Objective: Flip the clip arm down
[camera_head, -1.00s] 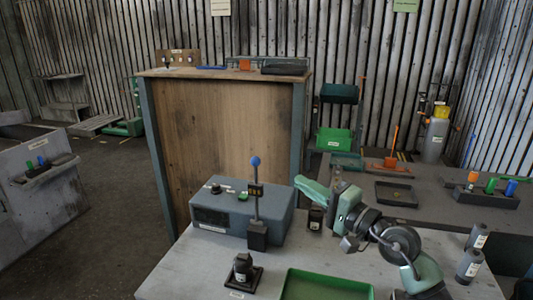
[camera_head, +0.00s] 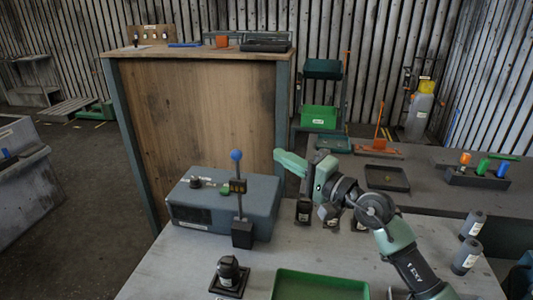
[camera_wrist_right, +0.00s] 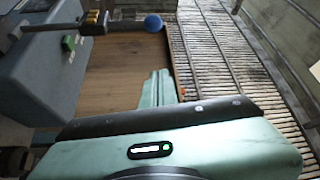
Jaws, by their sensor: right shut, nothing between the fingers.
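The clip arm (camera_head: 239,205) is a thin dark upright rod with a blue ball (camera_head: 236,155) on top and a dark yellow-marked block partway up. It rises from a dark base block at the front of a grey-blue housing box (camera_head: 205,220) on the table. My right gripper (camera_head: 281,157) is shut and empty, to the right of the blue ball at about its height, with a gap between them. In the right wrist view the closed green fingers (camera_wrist_right: 158,85) point toward the wooden panel, and the blue ball (camera_wrist_right: 153,23) shows beyond them. My left gripper is out of view.
A green tray (camera_head: 320,284) and a dark knob on a square plate (camera_head: 229,276) are at the table's front. Small dark blocks (camera_head: 303,211) stand below my right gripper. Two dark cylinders (camera_head: 467,256) stand at the right edge. A tall wooden cabinet (camera_head: 195,120) is behind the housing.

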